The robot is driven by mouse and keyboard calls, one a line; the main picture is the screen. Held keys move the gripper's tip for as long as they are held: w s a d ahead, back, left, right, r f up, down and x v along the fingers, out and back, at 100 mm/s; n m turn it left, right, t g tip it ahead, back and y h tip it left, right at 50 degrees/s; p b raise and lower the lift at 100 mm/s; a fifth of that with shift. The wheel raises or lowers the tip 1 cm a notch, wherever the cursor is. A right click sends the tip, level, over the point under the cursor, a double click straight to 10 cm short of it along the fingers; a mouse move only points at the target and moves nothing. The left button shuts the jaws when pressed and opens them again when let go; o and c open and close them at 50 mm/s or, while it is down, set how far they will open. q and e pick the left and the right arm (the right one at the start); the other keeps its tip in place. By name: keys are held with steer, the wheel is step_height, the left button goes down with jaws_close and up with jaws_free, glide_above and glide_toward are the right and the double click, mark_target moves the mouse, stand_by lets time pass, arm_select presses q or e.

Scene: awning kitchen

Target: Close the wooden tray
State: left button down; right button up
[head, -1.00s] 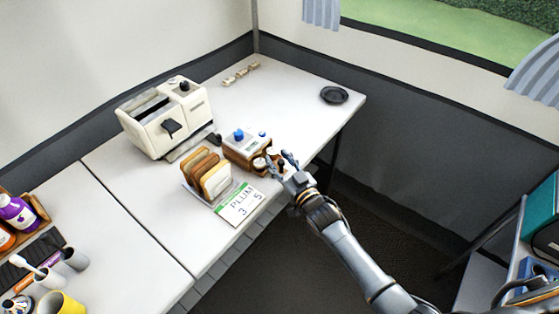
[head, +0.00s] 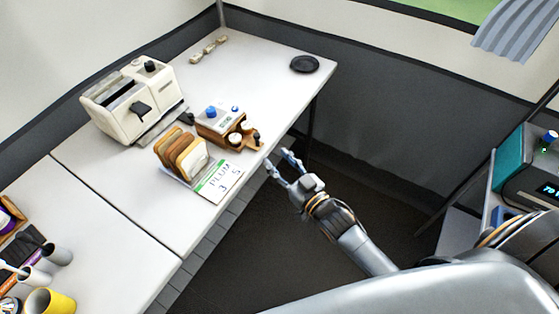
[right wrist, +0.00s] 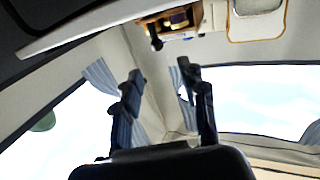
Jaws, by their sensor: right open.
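The wooden tray (head: 248,144) juts out at the front of a small white and wood box (head: 222,123) with a blue knob. It holds small white-topped round items and has a dark knob at its front end. In the right wrist view the tray (right wrist: 181,33) shows at the top, seen upside down. My right gripper (head: 280,162) is open and empty, off the table's edge, to the right of and in front of the tray and apart from it. The right wrist view shows its two fingers (right wrist: 162,82) spread. My left gripper is not in view.
A cream toaster (head: 133,100) stands behind, left of the box. A rack of toast slices (head: 182,155) and a PLUM card (head: 220,181) lie beside the tray. A black dish (head: 304,64) sits at the back right. Cups (head: 48,302) stand front left. Floor space is free right of the table.

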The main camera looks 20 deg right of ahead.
steer(key=shift+c, duration=0.3)
steer(key=c, duration=0.4)
steer(key=m, duration=0.2)
steer(key=shift+s+r+m+h+p, duration=0.25)
steer(key=shift+s+m+h+p, duration=0.05)
steer(key=shift+s+p, duration=0.05)
steer(key=c, duration=0.3)
steer(key=s+m+h+p, duration=0.1)
steer(key=m, duration=0.4)
steer(key=s+d+m+h, duration=0.1)
steer(key=s+m, duration=0.1)
steer(key=m, duration=0.3)
steer(key=s+r+m+h+p, duration=0.1)
steer(key=m, duration=0.3)
steer(key=shift+s+d+m+p, duration=0.2)
steer(key=shift+d+m+p, duration=0.1)
steer(key=shift+d+m, duration=0.1)
jaws_close()
steer(key=shift+w+a+f+m+h+p, duration=0.25)
steer(key=shift+w+a+m, duration=0.2)
steer(key=shift+w, duration=1.6)
steer(key=shift+w+a+f+m+p, duration=0.2)
steer(key=shift+w+a+m+p, duration=0.25)
steer(key=shift+w, duration=1.55)
steer(key=shift+w+a+f+m+h+p, duration=0.25)
steer(key=shift+w+a, duration=0.3)
steer(key=shift+w, duration=1.5)
